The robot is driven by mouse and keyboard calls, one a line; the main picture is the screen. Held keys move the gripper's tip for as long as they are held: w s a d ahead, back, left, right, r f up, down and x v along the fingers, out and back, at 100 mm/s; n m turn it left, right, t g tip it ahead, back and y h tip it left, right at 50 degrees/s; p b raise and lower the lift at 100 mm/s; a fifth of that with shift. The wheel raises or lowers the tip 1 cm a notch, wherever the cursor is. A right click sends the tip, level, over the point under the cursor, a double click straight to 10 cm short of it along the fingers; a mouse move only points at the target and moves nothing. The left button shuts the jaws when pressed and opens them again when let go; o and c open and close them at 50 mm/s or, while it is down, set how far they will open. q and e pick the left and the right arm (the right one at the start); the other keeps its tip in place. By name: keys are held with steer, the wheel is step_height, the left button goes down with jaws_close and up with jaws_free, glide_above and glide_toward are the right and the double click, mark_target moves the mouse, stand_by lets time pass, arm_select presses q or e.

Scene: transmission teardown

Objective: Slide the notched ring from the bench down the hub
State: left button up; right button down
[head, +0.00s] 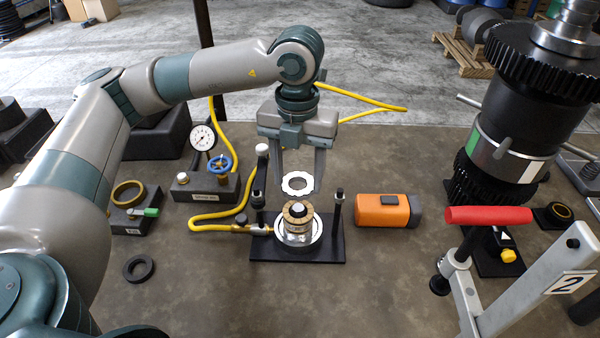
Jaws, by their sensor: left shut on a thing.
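The notched ring (287,189) is a pale, thin ring with a toothed edge and an open centre. My left gripper (298,184) points down, with its two fingers on either side of the ring, shut on it. The hub (298,230) stands upright on a black base plate, with a brown segmented top, a dark centre and a pale ring around its lower part. The ring appears above and slightly behind the hub top, apart from it; the exact height is hard to tell. My right gripper is not in view.
Two black posts (338,212) flank the hub. A yellow hose and gauge block (205,188) stand left, an orange box (388,211) right. A red-handled lever (489,215) and a tall gear shaft (520,130) fill the right side. Bare bench shows in front.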

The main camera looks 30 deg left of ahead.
mark_target(298, 207)
arm_select(q)
steer(key=shift+f, duration=0.15)
steer(key=shift+f+b, duration=1.2)
steer(key=shift+f, duration=1.5)
steer(key=shift+f+b, duration=0.4)
steer(key=shift+b, duration=0.3)
steer(key=o, duration=1.3)
steer(key=shift+o, duration=0.2)
